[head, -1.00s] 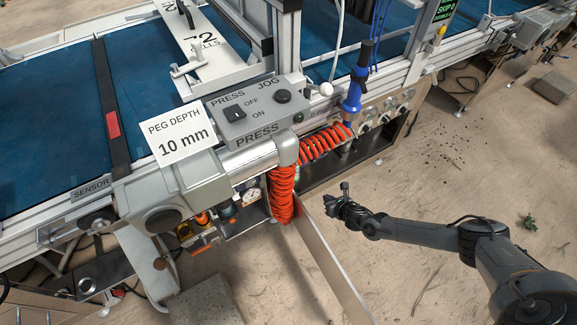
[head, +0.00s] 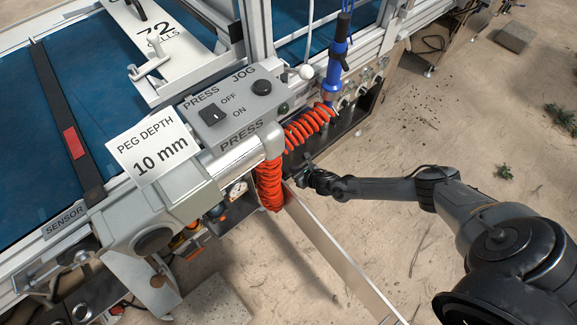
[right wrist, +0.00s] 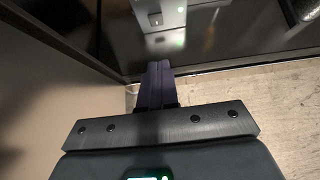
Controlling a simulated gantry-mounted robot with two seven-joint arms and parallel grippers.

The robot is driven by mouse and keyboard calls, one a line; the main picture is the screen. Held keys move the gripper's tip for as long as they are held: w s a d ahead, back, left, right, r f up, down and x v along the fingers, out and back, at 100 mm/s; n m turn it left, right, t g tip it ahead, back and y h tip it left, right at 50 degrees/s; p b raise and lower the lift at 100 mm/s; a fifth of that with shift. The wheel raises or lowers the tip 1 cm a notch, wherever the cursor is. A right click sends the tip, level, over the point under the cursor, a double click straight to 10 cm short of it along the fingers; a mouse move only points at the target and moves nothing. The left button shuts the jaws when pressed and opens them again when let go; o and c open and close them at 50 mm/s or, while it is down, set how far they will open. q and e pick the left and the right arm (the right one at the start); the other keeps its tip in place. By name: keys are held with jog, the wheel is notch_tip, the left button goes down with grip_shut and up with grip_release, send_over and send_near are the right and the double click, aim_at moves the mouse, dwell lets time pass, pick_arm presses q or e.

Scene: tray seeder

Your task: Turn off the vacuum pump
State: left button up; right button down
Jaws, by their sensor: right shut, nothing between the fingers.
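No part labelled as a vacuum pump can be read in either view. In the head view my right gripper (head: 302,168) is beside the dark recess under the machine, right of the orange coiled hose (head: 269,183). My left gripper is not in view.
A metal panel (head: 340,255) juts out just below my right gripper. The press box (head: 228,110) with an OFF/ON switch (head: 214,115) stands above on the machine. A blue tool (head: 338,68) hangs behind. The floor at right (head: 440,140) is mostly clear.

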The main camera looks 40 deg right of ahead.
jog(key=b+x, duration=0.7)
jog(key=x, duration=0.2)
jog(key=shift+w+f, duration=0.2)
jog(key=shift+f, duration=0.15)
jog(key=shift+w+r+b, duration=0.15)
jog(key=shift+w+b, duration=0.35)
jog(key=shift+w, duration=0.05)
jog(key=shift+w+r+b, duration=0.15)
jog(key=shift+w+b, duration=0.3)
jog(key=shift+w, duration=0.1)
jog(key=shift+w+d+r+b, duration=0.1)
jog(key=shift+w+b, duration=0.1)
jog(key=shift+w, duration=0.25)
jog(key=shift+w+r+b, duration=0.15)
jog(key=shift+w+b, duration=0.05)
jog(key=shift+w, duration=0.2)
jog(key=shift+s, duration=0.1)
